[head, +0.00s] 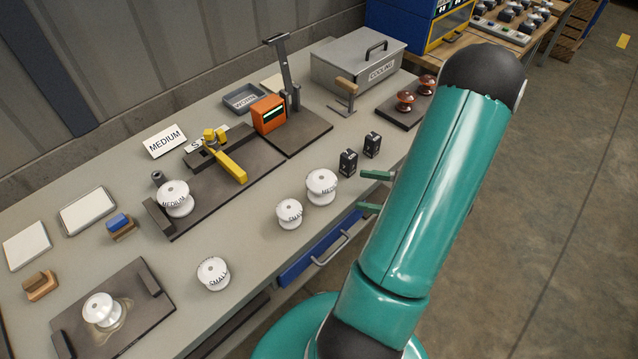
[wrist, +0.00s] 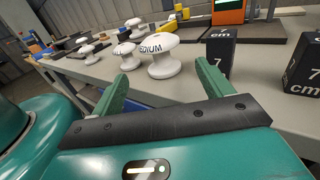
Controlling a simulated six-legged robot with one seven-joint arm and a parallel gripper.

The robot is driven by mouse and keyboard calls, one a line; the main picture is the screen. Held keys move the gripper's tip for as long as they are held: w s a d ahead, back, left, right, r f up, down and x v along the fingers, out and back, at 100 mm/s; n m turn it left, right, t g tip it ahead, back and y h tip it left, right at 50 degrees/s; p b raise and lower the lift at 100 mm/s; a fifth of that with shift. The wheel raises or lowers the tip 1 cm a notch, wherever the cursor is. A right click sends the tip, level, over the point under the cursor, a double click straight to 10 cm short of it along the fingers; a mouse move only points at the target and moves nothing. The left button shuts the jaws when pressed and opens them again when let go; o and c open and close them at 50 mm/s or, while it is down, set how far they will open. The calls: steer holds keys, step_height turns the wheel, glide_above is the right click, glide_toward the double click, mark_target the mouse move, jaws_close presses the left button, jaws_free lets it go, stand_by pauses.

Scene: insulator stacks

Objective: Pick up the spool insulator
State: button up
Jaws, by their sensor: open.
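Several white spool insulators stand on the grey bench. One marked MEDIUM (head: 321,186) is nearest my gripper; it also shows upright in the wrist view (wrist: 163,62), beyond the fingers. Two marked SMALL stand to its left, one close by (head: 289,213) and one near the front edge (head: 212,273). Another MEDIUM one (head: 175,198) sits on a dark fixture, and an unreadable one (head: 102,310) is on a dark plate at lower left. My gripper (head: 372,191) is open and empty at the bench's front edge, right of the nearest MEDIUM insulator and not touching it.
Two black blocks (head: 348,162) (head: 372,144) stand just behind my gripper; the wrist view shows them marked 7 cm. A yellow clamp (head: 228,165), an orange meter (head: 269,114) and a grey COOLING box (head: 358,67) are farther back. A blue drawer (head: 310,252) is below the front edge.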

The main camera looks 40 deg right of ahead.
mark_target(323, 181)
steer(key=x, duration=0.6)
steer(key=shift+s+a, duration=0.1)
steer(key=x, duration=0.5)
steer(key=shift+w+a+r, duration=0.1)
steer(key=shift+w+r, duration=0.1)
steer(key=shift+w, duration=0.1)
steer(key=shift+c, duration=0.2)
steer(key=c, duration=1)
steer(key=shift+r, duration=0.1)
